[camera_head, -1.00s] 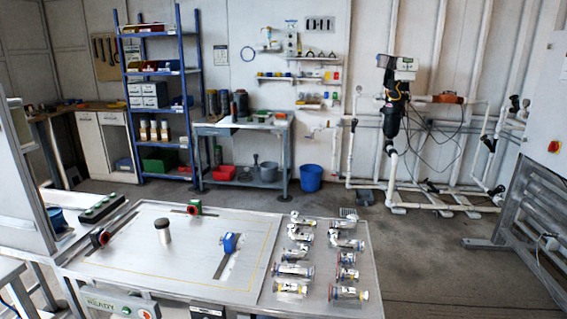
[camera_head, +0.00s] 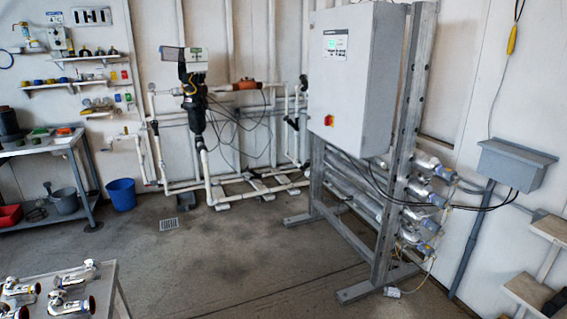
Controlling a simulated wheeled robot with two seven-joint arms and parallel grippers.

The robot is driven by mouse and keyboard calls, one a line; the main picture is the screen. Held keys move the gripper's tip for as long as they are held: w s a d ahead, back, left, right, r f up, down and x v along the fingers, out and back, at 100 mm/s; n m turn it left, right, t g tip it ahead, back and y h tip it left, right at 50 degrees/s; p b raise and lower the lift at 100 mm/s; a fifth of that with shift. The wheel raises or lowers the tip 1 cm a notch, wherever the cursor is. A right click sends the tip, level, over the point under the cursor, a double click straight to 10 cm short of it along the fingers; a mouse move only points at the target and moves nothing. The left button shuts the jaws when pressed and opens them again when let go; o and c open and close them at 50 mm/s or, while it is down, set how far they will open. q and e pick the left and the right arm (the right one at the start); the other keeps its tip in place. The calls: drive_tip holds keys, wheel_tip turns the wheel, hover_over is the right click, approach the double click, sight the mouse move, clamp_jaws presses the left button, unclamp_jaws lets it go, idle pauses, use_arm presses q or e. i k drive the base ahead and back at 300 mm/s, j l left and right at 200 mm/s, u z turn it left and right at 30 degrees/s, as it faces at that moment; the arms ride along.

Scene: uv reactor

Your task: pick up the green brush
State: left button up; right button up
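No green brush can be made out in the head view. Small green items (camera_head: 64,131) lie on top of the grey workbench (camera_head: 45,150) at the left edge, too small to tell what they are. Neither of my grippers is in view.
A worktable corner with several metal valve fittings (camera_head: 70,300) is at the lower left. A blue bucket (camera_head: 121,194) stands by the workbench. A grey cabinet on a metal frame (camera_head: 352,85) stands at centre right. Wooden shelves (camera_head: 535,290) are at lower right. The middle floor is clear.

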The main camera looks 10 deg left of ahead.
sight(41, 130)
drive_tip(key=i+l, duration=0.2)
drive_tip(key=i, duration=0.25)
drive_tip(key=i+l, duration=0.25)
drive_tip(key=i, duration=0.2)
drive_tip(key=i+j+u, duration=0.15)
drive_tip(key=i+u, duration=0.55)
drive_tip(key=i, duration=0.15)
drive_tip(key=i+l+u, duration=0.1)
drive_tip(key=i+u, duration=0.4)
drive_tip(key=i, duration=0.35)
drive_tip(key=i+u, duration=0.2)
drive_tip(key=i, duration=0.25)
drive_tip(key=i+l+u, duration=0.15)
drive_tip(key=i, duration=0.35)
drive_tip(key=i+l+u, duration=0.2)
drive_tip(key=i, duration=0.25)
drive_tip(key=i+j+u, duration=0.15)
drive_tip(key=i+u, duration=0.25)
drive_tip(key=i+j+u, duration=0.15)
drive_tip(key=u, duration=0.25)
drive_tip(key=i+u, duration=0.4)
drive_tip(key=i+l+u, duration=0.15)
drive_tip(key=u, duration=0.25)
drive_tip(key=i+j, duration=0.1)
drive_tip(key=i, duration=1.7)
drive_tip(key=j+u, duration=0.05)
drive_tip(key=j, duration=0.05)
